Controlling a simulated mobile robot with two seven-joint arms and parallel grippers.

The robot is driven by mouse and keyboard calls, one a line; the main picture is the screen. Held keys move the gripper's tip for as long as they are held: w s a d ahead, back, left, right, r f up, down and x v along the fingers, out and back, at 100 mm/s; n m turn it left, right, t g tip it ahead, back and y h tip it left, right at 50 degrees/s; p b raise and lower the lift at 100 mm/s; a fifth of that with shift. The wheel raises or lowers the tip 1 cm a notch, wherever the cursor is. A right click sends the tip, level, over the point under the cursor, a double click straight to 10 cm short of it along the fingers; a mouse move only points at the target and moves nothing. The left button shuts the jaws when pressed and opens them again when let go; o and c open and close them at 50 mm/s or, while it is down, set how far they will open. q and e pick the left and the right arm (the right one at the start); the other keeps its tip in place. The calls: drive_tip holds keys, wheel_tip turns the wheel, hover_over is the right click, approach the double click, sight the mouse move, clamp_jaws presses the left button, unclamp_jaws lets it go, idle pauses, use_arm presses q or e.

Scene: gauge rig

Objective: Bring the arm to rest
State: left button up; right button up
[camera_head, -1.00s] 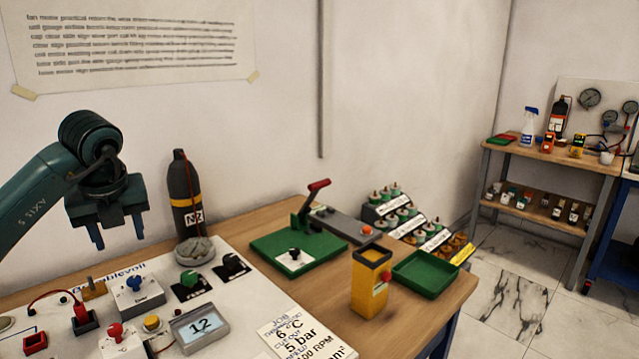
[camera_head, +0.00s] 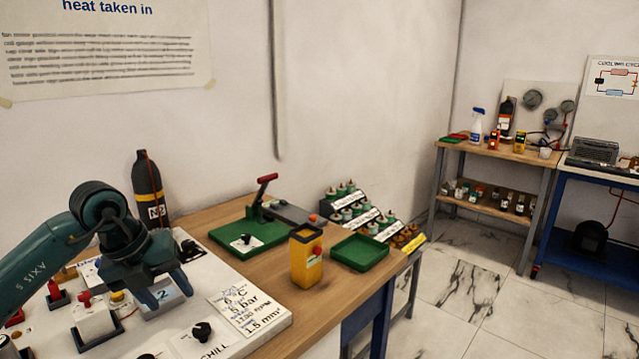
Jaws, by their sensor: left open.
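My left gripper (camera_head: 168,291) is in the lower left of the head view, on its dark teal arm. Its two fingers point down and stand apart, with nothing seen between them. It hangs over the white control panel (camera_head: 262,318) and covers part of the small grey display (camera_head: 160,297). I cannot tell how far above the panel the fingertips are. My right gripper is not in view.
A black gas cylinder (camera_head: 147,185) stands behind the arm. A green lever press (camera_head: 247,232), a yellow box (camera_head: 306,258) and an empty green tray (camera_head: 359,251) stand on the wooden bench. Stepped fitting racks, shelves and a blue cart (camera_head: 574,180) lie further right.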

use_arm(q)
drive_tip(key=s+d+n+t+h+p, duration=0.2)
drive_tip(key=s+d+n+h, duration=0.15)
drive_tip(key=d+h, duration=0.65)
drive_tip(key=s+d+n+t+h+p, duration=0.1)
drive_tip(key=s+d+n+t+h, duration=0.15)
drive_tip(key=s+d+h, duration=0.75)
drive_tip(key=w+a+f+n+t+y+p, duration=0.1)
drive_tip(key=w+f+n+t+y, duration=0.1)
drive_tip(key=f+n+t+y, duration=0.4)
drive_tip(key=w+a+f+n+t+y+p, duration=0.1)
drive_tip(key=w+f+n+t+y, duration=0.15)
drive_tip(key=n+y, duration=0.6)
drive_tip(key=s+a+f+n+g+y+p, duration=0.1)
drive_tip(key=s+f+n+g+y, duration=0.3)
drive_tip(key=s+f+n, duration=0.4)
drive_tip(key=s+a+f+g, duration=0.1)
drive_tip(key=s+f, duration=0.3)
drive_tip(key=f, duration=0.1)
drive_tip(key=shift+s+a+f+g, duration=0.15)
drive_tip(key=shift+s+a+g, duration=0.1)
drive_tip(key=shift+g, duration=0.05)
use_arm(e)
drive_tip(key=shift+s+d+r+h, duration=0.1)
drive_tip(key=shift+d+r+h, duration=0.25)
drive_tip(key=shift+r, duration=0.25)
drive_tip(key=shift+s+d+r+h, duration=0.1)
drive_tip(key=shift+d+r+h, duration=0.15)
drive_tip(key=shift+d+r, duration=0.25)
